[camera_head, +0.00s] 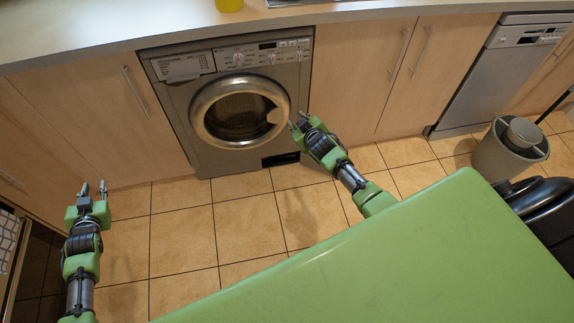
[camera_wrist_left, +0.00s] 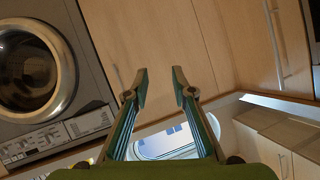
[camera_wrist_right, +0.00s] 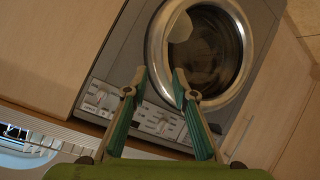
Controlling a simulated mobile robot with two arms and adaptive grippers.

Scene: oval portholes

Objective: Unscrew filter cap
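The grey washing machine (camera_head: 200,116) stands under the counter, its round door (camera_head: 200,108) closed. A dark rectangular opening (camera_head: 281,159) is low on the right of its front; I cannot make out a filter cap in it. My right gripper (camera_head: 297,120) is open and empty, in front of the machine's right side and above the opening in the head view. In the right wrist view, its fingers (camera_wrist_right: 159,80) are apart, with the washer door (camera_wrist_right: 158,40) and control panel behind. My left gripper (camera_head: 94,188) is open and empty before the left cabinets; its parted fingers show in the left wrist view (camera_wrist_left: 159,80).
Wooden cabinets (camera_head: 365,80) flank the machine. A dishwasher (camera_head: 480,85) is at the right, with a grey bin (camera_head: 490,158) near it. The tiled floor (camera_head: 215,225) before the machine is clear. A yellow object (camera_head: 229,5) stands on the counter (camera_head: 120,25).

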